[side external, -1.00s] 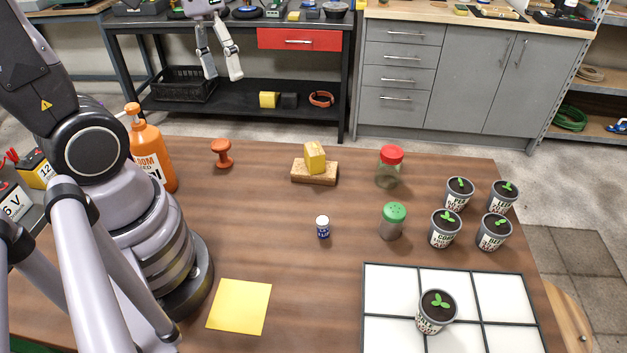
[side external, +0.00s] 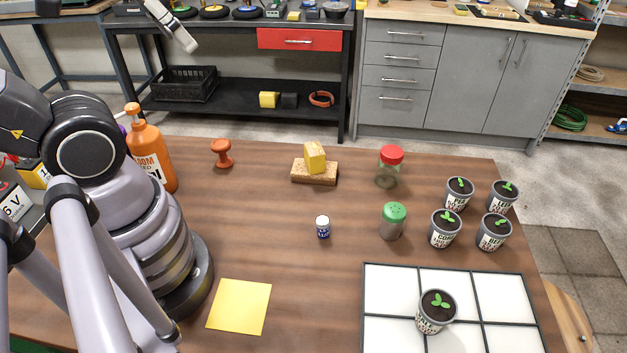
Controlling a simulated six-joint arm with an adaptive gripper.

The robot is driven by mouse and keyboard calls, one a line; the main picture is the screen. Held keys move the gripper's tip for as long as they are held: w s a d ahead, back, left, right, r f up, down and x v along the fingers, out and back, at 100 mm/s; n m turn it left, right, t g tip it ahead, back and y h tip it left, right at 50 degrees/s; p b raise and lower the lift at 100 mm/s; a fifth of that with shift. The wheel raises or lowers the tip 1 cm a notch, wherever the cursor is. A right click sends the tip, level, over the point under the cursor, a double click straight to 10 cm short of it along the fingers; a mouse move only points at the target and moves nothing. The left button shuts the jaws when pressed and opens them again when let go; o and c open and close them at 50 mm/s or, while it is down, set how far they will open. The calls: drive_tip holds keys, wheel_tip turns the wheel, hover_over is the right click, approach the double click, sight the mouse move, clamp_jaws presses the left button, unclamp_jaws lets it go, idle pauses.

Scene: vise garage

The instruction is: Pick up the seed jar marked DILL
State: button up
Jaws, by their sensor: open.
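A small jar with a white cap and blue label (side external: 323,227) stands upright in the middle of the table. A shaker jar with a green lid (side external: 392,222) stands to its right, and a clear jar with a red lid (side external: 389,168) stands behind that one. I cannot read DILL on any of them. My gripper (side external: 176,28) is at the top left edge of the picture, high above the table and far from all the jars. Only one finger part shows clearly; the rest is cut off by the frame. It holds nothing that I can see.
Several seedling pots (side external: 445,229) stand at the right. One pot (side external: 436,312) is on the white tiled tray (side external: 385,278). A sponge block (side external: 314,173), orange bottle (side external: 148,152), orange knob (side external: 222,153) and yellow sheet (side external: 239,307) are also on the table. The centre front is clear.

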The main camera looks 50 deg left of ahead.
sight(386, 217)
drive_tip(key=shift+o, duration=1.1)
drive_tip(key=shift+w, duration=0.1)
drive_tip(key=w+d+f+n+t+h, duration=0.1)
drive_tip(key=w+d+f, duration=0.5)
drive_tip(key=w, duration=0.3)
drive_tip(key=w+d+f+t+h, duration=0.1)
drive_tip(key=w+d+f, duration=0.55)
drive_tip(key=w, duration=0.25)
drive_tip(key=s+d+f+m+t, duration=0.1)
drive_tip(key=d+f+t, duration=0.2)
drive_tip(key=f, duration=0.7)
drive_tip(key=s+d+f+m+t, duration=0.1)
drive_tip(key=d+f+t, duration=0.15)
drive_tip(key=f, duration=0.75)
drive_tip(key=shift+t+y, duration=0.25)
drive_tip(key=shift+y, duration=0.05)
drive_tip(key=x, duration=0.7)
drive_tip(key=shift+w+a, duration=0.15)
drive_tip(key=shift+w, duration=0.05)
drive_tip(key=shift+f+x, duration=0.15)
drive_tip(key=shift+x, duration=1.25)
drive_tip(key=shift+f+x, duration=0.15)
drive_tip(key=shift+x, duration=1.25)
drive_tip(key=shift+s, duration=0.15)
